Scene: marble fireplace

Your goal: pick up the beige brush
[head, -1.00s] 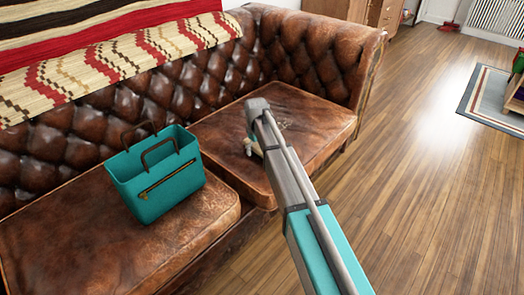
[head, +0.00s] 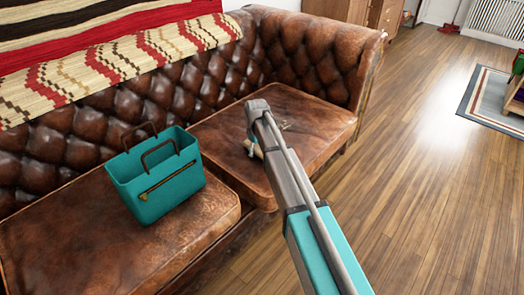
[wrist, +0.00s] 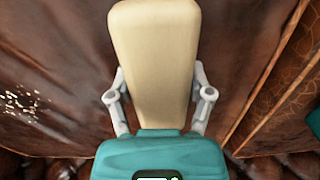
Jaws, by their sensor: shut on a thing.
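The beige brush (wrist: 154,60) fills the middle of the wrist view, its long pale body running up to the top. My gripper (wrist: 160,93) has a finger on each side of it and is shut on the brush. In the head view a small part of the brush (head: 258,153) shows beside my gripper (head: 251,148), low over the right seat cushion. My arm hides most of it. I cannot tell whether the brush still touches the cushion.
A teal handbag (head: 158,178) with dark handles stands on the left cushion of the brown leather sofa (head: 330,40). A striped blanket (head: 120,55) hangs over the backrest. The wooden floor (head: 410,190) at the right is clear, with a rug (head: 482,95) farther off.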

